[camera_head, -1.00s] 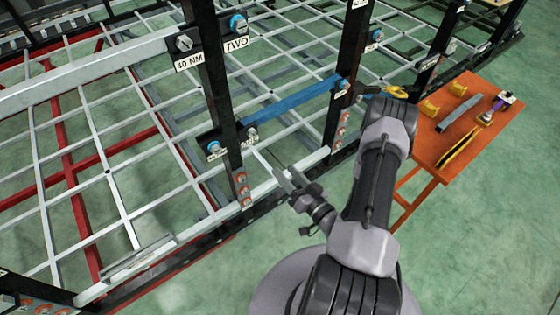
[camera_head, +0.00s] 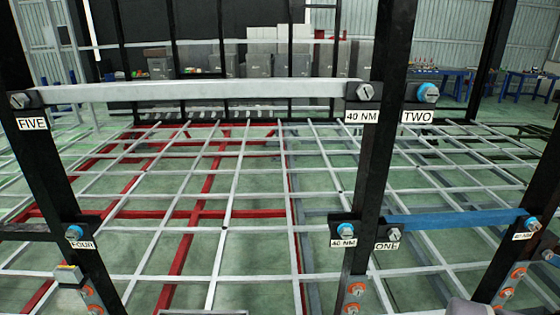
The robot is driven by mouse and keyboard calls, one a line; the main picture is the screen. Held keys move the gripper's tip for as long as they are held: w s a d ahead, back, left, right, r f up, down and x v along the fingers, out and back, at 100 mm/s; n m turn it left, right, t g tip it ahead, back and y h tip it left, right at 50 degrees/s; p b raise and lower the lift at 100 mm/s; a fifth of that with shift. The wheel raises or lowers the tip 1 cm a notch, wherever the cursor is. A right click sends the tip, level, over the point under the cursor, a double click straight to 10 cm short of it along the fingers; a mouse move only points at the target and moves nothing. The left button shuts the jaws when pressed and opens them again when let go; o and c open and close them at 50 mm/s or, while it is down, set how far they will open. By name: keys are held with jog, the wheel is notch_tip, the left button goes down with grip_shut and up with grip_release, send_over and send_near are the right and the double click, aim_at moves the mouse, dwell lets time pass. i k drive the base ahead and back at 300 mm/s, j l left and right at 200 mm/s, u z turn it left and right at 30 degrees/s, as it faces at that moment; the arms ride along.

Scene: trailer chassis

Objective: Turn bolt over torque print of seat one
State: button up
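The plate reading ONE (camera_head: 387,246) is on the lower right side of the middle black post. A silver bolt head (camera_head: 394,234) sits just above it and partly meets the plate. To its left, on the same post, a blue-ringed bolt (camera_head: 346,229) sits above a 40 NM print (camera_head: 343,242). At the far end of the blue bar, another blue bolt (camera_head: 532,223) sits by a 40 NM print (camera_head: 524,236).
A blue bar (camera_head: 455,220) joins the middle and right posts. Blue tables stand behind.

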aim_at(532, 224)
jog(key=z, duration=1.5)
